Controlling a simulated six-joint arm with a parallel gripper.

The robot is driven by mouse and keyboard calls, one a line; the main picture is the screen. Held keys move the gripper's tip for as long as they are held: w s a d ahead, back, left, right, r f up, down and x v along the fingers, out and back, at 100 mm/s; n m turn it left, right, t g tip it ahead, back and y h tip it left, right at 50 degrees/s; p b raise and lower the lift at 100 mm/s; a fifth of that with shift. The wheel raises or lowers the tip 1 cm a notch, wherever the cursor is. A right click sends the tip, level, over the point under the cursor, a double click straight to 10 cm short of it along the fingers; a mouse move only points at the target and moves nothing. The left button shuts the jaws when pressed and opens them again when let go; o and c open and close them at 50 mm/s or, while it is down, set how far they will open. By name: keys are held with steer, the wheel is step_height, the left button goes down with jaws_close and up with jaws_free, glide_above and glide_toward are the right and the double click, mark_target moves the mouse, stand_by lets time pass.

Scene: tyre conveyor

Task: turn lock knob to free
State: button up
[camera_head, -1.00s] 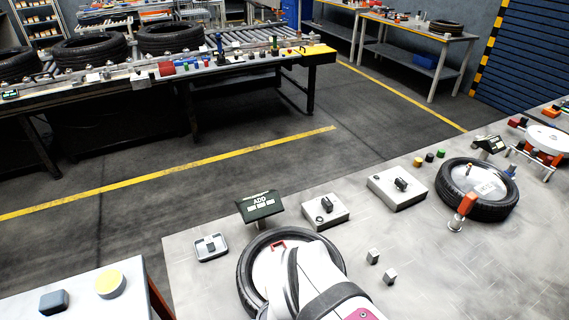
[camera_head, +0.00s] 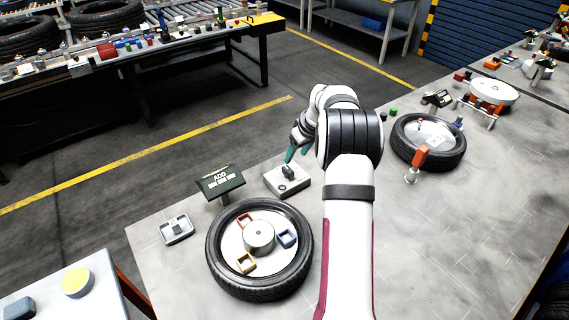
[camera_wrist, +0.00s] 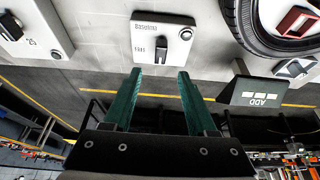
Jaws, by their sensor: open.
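A light box (camera_head: 294,187) with a black knob (camera_head: 288,173) stands on the bench just right of the ADD sign. In the wrist view the box (camera_wrist: 178,22) and its upright black knob (camera_wrist: 162,38) are straight ahead of my gripper (camera_wrist: 160,74). Its small lettering is too blurred to read surely. My gripper's teal fingers are open, with an empty gap, the knob apart from and beyond the tips. In the head view my gripper (camera_head: 297,155) hangs close by the box, partly behind my wrist. A second knob box (camera_wrist: 35,30) shows at the wrist view's left.
A tyre (camera_head: 225,277) with coloured square pieces on its hub lies beside the box. The ADD sign (camera_head: 220,183) and a small switch box (camera_head: 176,230) stand near it. Another tyre (camera_head: 445,160) with an orange handle (camera_head: 420,156) lies to the right. The bench front is mostly clear.

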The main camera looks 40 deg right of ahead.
mark_target(289, 169)
steer(key=x, duration=0.9)
jaws_close()
